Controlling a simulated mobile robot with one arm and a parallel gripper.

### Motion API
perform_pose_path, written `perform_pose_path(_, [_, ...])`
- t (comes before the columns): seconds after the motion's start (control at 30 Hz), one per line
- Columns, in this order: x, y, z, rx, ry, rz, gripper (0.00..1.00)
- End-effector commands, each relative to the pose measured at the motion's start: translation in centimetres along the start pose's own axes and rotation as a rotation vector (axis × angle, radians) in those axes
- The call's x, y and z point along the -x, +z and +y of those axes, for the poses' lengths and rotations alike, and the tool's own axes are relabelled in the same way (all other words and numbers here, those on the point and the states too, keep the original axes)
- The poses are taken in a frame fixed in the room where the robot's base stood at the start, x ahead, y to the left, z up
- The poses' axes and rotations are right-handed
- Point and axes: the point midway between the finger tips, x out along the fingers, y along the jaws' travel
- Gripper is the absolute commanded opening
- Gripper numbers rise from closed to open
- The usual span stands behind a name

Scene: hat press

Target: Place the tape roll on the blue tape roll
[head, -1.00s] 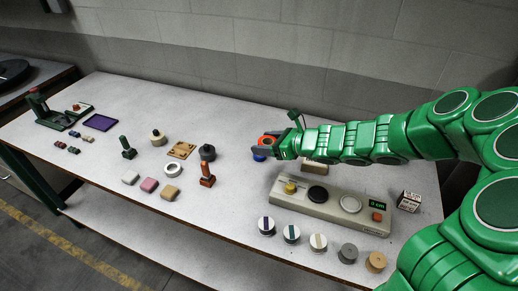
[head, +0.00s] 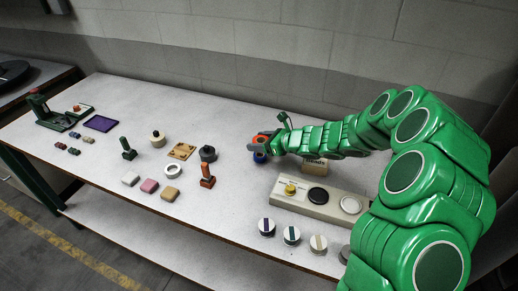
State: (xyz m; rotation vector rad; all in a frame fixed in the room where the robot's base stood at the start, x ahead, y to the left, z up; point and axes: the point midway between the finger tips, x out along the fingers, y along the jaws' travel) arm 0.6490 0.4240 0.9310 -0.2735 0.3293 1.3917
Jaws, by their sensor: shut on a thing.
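My gripper (head: 262,146) is at the back middle of the table, shut on an orange-red tape roll (head: 259,139). The blue tape roll (head: 260,157) shows just below it in the picture, partly hidden by my gripper. The orange-red roll appears over the blue one. I cannot tell whether the two touch or a small gap is left.
A grey box with round pads (head: 318,204) stands to the right, with a small cardboard box (head: 314,166) behind it. A dark grey roll (head: 207,153), an orange-handled stamp (head: 207,176) and a white ring (head: 172,170) stand left. Free table lies in front.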

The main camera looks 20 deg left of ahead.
Motion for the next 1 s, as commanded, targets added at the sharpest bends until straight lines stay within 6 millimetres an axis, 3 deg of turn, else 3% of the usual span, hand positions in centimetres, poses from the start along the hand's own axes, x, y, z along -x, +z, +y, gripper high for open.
perform_pose_path(0.37, [-1.2,-0.9,-0.6,0.001,0.004,0.0,0.37])
perform_pose_path(0.6, [-2.1,-3.4,-0.5,-0.001,0.004,-0.001,0.37])
perform_pose_path(1.0, [-2.3,-3.7,-0.6,0.0,0.003,-0.001,0.37])
